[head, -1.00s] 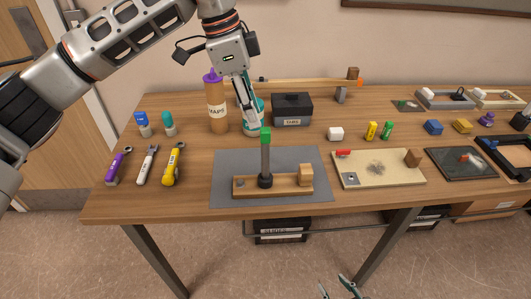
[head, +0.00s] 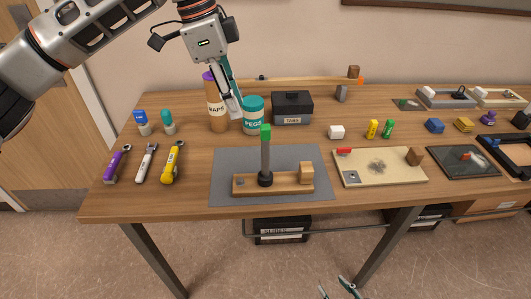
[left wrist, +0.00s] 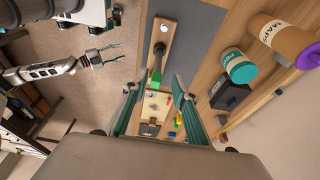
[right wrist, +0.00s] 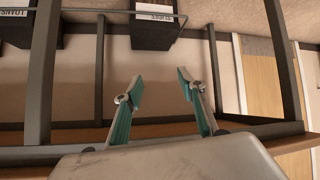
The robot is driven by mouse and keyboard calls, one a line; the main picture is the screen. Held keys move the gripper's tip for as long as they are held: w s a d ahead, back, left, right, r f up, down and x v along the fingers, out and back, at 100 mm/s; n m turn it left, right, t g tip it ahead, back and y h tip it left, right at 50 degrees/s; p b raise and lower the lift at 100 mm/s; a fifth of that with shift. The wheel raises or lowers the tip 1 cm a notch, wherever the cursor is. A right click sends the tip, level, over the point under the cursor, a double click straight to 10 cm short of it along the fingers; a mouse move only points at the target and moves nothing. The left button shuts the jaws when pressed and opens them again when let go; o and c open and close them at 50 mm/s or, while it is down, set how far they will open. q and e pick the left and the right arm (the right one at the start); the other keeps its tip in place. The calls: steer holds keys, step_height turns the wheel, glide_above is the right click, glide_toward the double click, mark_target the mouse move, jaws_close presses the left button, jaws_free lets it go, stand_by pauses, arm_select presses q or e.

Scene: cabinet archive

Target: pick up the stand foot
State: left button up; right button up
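No part is labelled as the stand foot, and I cannot tell for certain which piece it is. A wooden base (head: 284,190) on a grey mat carries an upright dark post (head: 265,155) with a green top and round black collar. A small grey block (head: 341,93) stands by a long wooden strip at the back. My left gripper (head: 238,112) is above the table between the MAPS and PEGS jars, behind and left of the post. Its fingers are apart and empty in the left wrist view (left wrist: 156,86). My right gripper (right wrist: 155,90) is open and empty, low in front of the table.
The MAPS jar (head: 217,115) and PEGS jar (head: 254,116) stand close to the left gripper. A black TAGS box (head: 292,108) is right of them. Several tools lie at left, including a yellow one (head: 172,163). A beige board (head: 380,172) lies right of the mat.

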steer(key=shift+f, duration=0.2)
steer(key=shift+o, duration=0.4)
steer(key=n+t+h, duration=0.2)
steer(key=n+t, duration=0.6)
steer(key=n, duration=2.4)
glide_toward(307, 176)
steer(key=w, duration=0.6)
steer(key=shift+w+d+f, duration=0.1)
steer(key=shift+w+f, duration=0.1)
steer(key=shift+w, duration=0.05)
steer(key=shift+w+r, duration=0.15)
steer(key=shift+w, duration=1.25)
steer(key=shift+w+r, duration=0.1)
steer(key=shift+w, duration=1.3)
steer(key=shift+r, duration=0.1)
jaws_close()
